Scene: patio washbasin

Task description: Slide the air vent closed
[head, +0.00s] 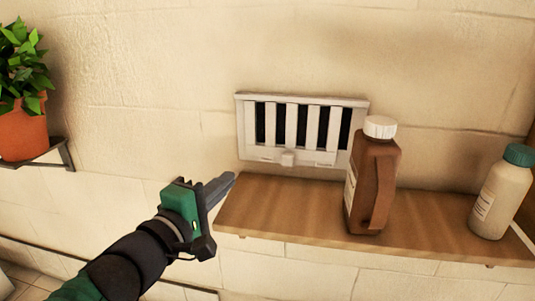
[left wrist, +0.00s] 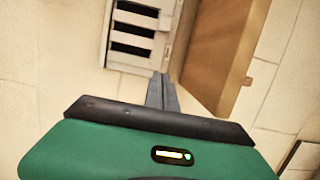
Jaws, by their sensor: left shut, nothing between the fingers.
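The air vent (head: 310,143) is a white slatted plate on the wall, just above a wooden shelf. Dark gaps show between its slats, so it stands open. A small white knob (head: 288,159) sits on its lower edge. My left gripper (head: 233,178) is shut and empty, left of the vent and lower, near the shelf's left end, apart from the knob. In the left wrist view the vent (left wrist: 140,35) shows at the top with dark gaps, beyond the closed fingers (left wrist: 162,78); the knob cannot be made out there. My right gripper is not in view.
The wooden shelf (head: 270,206) runs below the vent. A brown bottle with a white cap (head: 371,185) stands on it, covering the vent's lower right corner. A pale bottle with a green cap (head: 500,195) stands further right. A potted plant (head: 22,130) is at the left.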

